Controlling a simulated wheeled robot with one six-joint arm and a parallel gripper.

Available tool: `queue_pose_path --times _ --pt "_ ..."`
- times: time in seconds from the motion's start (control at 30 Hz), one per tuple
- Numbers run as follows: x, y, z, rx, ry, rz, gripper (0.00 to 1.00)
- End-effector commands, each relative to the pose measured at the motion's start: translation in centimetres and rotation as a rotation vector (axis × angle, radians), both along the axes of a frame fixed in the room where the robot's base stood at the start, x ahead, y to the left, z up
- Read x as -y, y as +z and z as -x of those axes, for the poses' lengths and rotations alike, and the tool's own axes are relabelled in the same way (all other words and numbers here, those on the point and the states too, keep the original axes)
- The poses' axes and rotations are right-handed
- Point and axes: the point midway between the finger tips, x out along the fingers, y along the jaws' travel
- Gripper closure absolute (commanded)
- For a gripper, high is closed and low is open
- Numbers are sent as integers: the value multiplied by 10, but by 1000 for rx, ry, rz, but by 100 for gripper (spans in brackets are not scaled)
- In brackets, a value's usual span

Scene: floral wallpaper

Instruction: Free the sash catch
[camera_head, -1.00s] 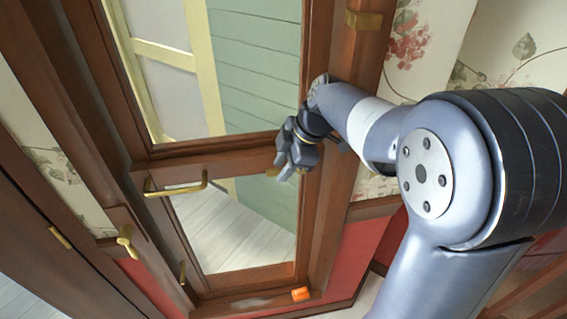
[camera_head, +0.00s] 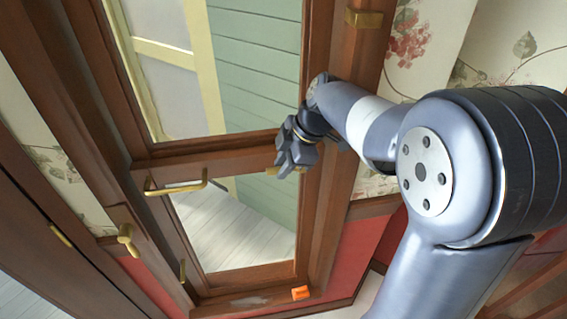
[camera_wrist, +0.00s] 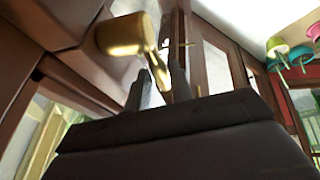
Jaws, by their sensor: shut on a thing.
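The sash catch is brass, on the wooden rail of the window (camera_head: 225,155). In the head view only a small end of the sash catch (camera_head: 272,171) shows beside my gripper (camera_head: 284,168). In the wrist view the catch (camera_wrist: 122,36) has a rounded body with a narrow lever running down to the right. My gripper's dark fingers (camera_wrist: 162,82) are shut on that lever, one on each side. The rest of the catch is hidden in the head view by my gripper.
A brass bar handle (camera_head: 177,188) sits on the same rail to the left. Another brass handle (camera_head: 128,239) is on the frame at lower left. Several coloured things (camera_wrist: 290,52) show at the right of the wrist view.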

Motion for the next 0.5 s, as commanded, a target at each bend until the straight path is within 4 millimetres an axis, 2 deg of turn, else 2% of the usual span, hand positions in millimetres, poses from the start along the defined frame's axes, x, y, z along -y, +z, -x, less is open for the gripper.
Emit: queue_pose_path --times 0.27,0.5 --pt "-4 -4 0 15 4 98 100" --pt "-6 -12 1 38 7 278 100"
